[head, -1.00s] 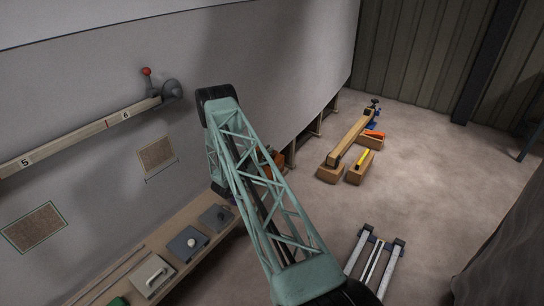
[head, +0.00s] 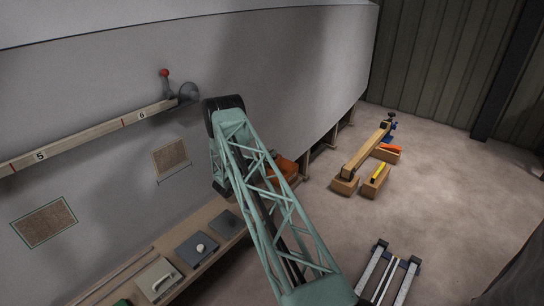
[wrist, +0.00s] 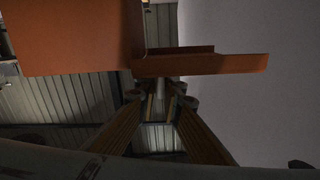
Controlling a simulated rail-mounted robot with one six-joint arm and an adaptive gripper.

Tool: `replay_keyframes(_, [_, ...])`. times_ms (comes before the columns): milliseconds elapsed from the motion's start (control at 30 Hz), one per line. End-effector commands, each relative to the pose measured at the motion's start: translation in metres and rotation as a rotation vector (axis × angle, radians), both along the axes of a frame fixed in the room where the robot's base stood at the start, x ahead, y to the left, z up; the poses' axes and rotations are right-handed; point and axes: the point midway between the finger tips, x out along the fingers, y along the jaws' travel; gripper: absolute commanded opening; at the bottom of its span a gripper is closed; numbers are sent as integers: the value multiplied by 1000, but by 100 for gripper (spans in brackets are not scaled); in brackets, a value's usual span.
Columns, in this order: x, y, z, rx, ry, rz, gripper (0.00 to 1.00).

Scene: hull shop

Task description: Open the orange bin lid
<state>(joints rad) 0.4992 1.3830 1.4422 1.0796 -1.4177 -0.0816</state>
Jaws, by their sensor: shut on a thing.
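In the head view the orange bin (head: 288,170) is partly visible behind my green lattice arm, low beside the grey hull. My arm hides most of it, and my gripper's tips are hidden there too. In the wrist view the orange lid (wrist: 75,38) fills the upper left, with an orange lip (wrist: 205,65) reaching right across the middle. My gripper (wrist: 162,98) comes up from the bottom, its two long fingers converging just below this lip. It is shut on the orange lid, though the contact itself is hard to see.
A bench (head: 205,262) with several plates and handles runs along the hull. A numbered rail (head: 90,139) with a red-knobbed lever (head: 165,74) is on the hull. Wooden blocks (head: 345,184) and a metal rail frame (head: 390,275) are on the floor at right. Open floor lies between.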

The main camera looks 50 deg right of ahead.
Motion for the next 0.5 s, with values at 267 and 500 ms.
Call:
replay_keyframes(267, [0, 0, 0, 0, 0, -1, 20])
replay_keyframes(500, [0, 0, 0, 0, 0, 0, 20])
